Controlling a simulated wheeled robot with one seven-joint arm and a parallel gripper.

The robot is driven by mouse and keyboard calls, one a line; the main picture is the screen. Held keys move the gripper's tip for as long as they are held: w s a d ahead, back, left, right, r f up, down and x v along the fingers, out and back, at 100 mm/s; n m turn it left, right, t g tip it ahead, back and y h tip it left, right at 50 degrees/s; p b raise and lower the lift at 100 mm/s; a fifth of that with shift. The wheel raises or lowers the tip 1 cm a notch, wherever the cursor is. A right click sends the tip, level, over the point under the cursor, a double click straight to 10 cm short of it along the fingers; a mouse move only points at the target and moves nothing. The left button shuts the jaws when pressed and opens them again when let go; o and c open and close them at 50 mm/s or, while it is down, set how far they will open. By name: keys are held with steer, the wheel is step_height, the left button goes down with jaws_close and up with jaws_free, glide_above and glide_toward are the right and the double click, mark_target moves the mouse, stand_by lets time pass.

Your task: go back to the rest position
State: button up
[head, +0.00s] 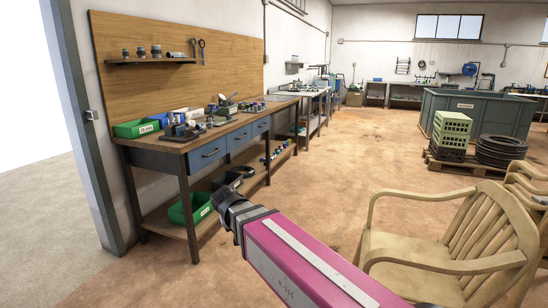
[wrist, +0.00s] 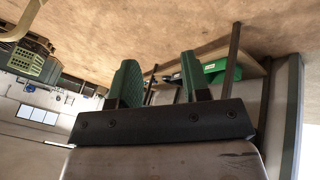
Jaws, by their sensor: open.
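My gripper (wrist: 158,78) shows in the wrist view with its two green fingers apart and nothing between them. My pink arm reaches up from the bottom of the head view, its dark end in front of the workbench (head: 186,147) and apart from it. The fingers cannot be made out in the head view. The wrist view is turned over; a green bin (wrist: 216,70) and part of the bench's frame show beyond the right finger.
A wooden armchair (head: 445,245) stands close on the right. A pallet (head: 466,166) with green crates (head: 451,130) and black coiled pipe (head: 500,150) lies farther back, near a large grey-green tank (head: 480,107). Open floor (head: 330,160) runs between bench and chair.

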steer(key=s+d+f+m+g+y, duration=0.1)
steer(key=d+f, duration=0.4)
steer(key=d, duration=0.5)
steer(key=s+d+f+m+g, duration=0.1)
steer(key=d+f+g, duration=0.1)
steer(key=d+f, duration=0.4)
steer(key=s+d+f+m+g+y, duration=0.1)
steer(key=d+f, duration=0.5)
steer(key=d, duration=0.9)
steer(key=shift+s+m+g+y, duration=0.3)
steer(key=shift+s+m+g, duration=0.1)
steer(key=shift+m+g, duration=0.2)
steer(key=shift+a, duration=0.2)
